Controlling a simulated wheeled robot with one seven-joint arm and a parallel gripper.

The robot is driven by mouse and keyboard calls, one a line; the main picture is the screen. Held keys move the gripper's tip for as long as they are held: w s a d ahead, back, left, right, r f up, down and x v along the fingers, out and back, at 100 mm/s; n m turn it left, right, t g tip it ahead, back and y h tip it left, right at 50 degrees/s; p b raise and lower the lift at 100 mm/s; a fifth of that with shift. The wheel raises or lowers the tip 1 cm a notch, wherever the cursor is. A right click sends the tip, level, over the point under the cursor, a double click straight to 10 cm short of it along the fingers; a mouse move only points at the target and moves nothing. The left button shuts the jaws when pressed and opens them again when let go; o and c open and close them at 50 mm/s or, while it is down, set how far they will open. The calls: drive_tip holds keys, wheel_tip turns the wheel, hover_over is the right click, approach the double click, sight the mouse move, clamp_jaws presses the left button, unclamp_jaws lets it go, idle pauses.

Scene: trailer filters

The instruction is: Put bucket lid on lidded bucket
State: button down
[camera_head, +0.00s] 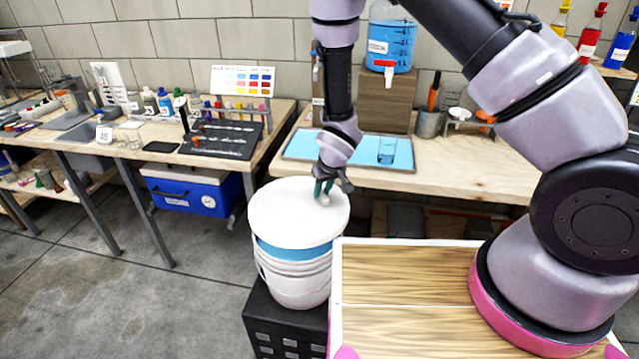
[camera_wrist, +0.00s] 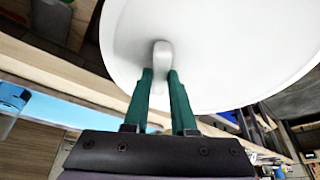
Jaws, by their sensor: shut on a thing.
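The white bucket lid (camera_head: 290,212) is at the top of the white bucket (camera_head: 300,286), which has a blue band just below the lid. The lid looks close over the bucket's rim and covers the opening; I cannot tell whether it is fully seated. My gripper (camera_head: 324,193) points down at the lid's right part, with its green fingers shut on the lid's small knob. In the wrist view my gripper (camera_wrist: 160,85) has its two green fingers on either side of the knob, and the lid (camera_wrist: 225,45) fills the upper right.
The bucket stands on a black crate (camera_head: 285,325). A wooden workbench (camera_head: 470,174) with a blue tray and a glass beaker (camera_head: 387,151) is just behind. A second bench (camera_head: 180,165) with colour samples is at left, with a blue cooler (camera_head: 190,191) underneath.

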sight(320, 204)
drive_tip(key=shift+a+f, duration=0.35)
drive_tip(key=shift+a, duration=0.1)
drive_tip(key=shift+d+f, duration=0.1)
drive_tip(key=shift+f, duration=2.15)
drive_tip(key=shift+f, duration=1.25)
idle(0.9)
drive_tip(key=shift+c, duration=0.9)
unclamp_jaws()
drive_tip(key=shift+r, duration=3.5)
